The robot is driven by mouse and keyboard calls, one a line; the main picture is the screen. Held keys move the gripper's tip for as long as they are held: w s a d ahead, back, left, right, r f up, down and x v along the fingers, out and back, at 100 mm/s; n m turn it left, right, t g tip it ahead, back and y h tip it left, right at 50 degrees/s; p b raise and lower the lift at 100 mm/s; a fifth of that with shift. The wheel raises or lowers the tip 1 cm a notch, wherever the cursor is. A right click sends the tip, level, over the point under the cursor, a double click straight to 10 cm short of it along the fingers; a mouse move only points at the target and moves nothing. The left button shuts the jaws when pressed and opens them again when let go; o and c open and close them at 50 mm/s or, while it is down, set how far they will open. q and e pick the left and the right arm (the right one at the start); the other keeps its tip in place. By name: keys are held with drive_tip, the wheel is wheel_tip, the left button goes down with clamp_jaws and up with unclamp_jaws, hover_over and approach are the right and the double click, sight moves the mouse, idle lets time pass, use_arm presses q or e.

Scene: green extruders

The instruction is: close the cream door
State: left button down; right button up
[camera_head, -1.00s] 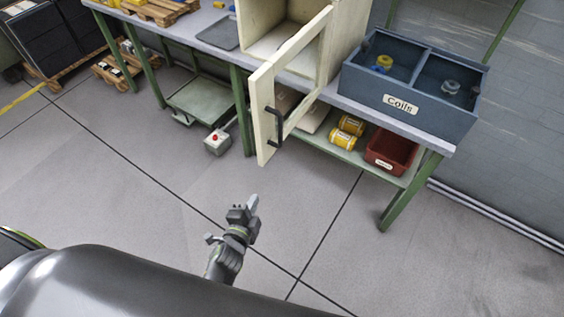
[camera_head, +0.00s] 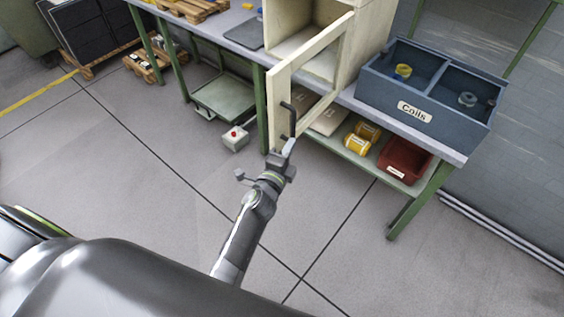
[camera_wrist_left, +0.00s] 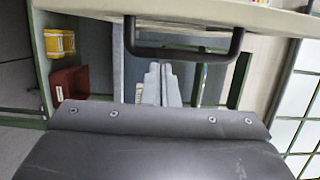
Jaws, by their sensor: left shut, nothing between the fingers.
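The cream door (camera_head: 312,62) is a framed panel with an open middle, standing swung open from the cream cabinet (camera_head: 362,40) on the workbench. Its black handle (camera_head: 289,122) is on the outer face near the free edge. My left gripper (camera_head: 288,148) is at the door's lower free corner, just below the handle in the head view. In the left wrist view the shut fingers (camera_wrist_left: 162,84) point toward the handle (camera_wrist_left: 185,52), and the door (camera_wrist_left: 220,12) spans the top. Nothing is held. I cannot tell whether the fingers touch the door. My right gripper is not seen.
A blue "Coils" bin (camera_head: 430,95) stands on the workbench (camera_head: 352,97) right of the cabinet. A red bin (camera_head: 404,160) and yellow cans (camera_head: 362,138) are on the lower shelf. A grey box with a red button (camera_head: 235,138) is on the floor. The floor in front is clear.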

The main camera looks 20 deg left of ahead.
sight(277, 140)
use_arm(q)
drive_tip(key=shift+w+a, duration=0.2)
drive_tip(key=shift+a, duration=0.45)
drive_tip(key=shift+w+a, duration=0.25)
drive_tip(key=shift+a, duration=0.4)
drive_tip(key=shift+w+a, duration=0.2)
drive_tip(key=shift+a, duration=0.45)
drive_tip(key=shift+a, duration=0.15)
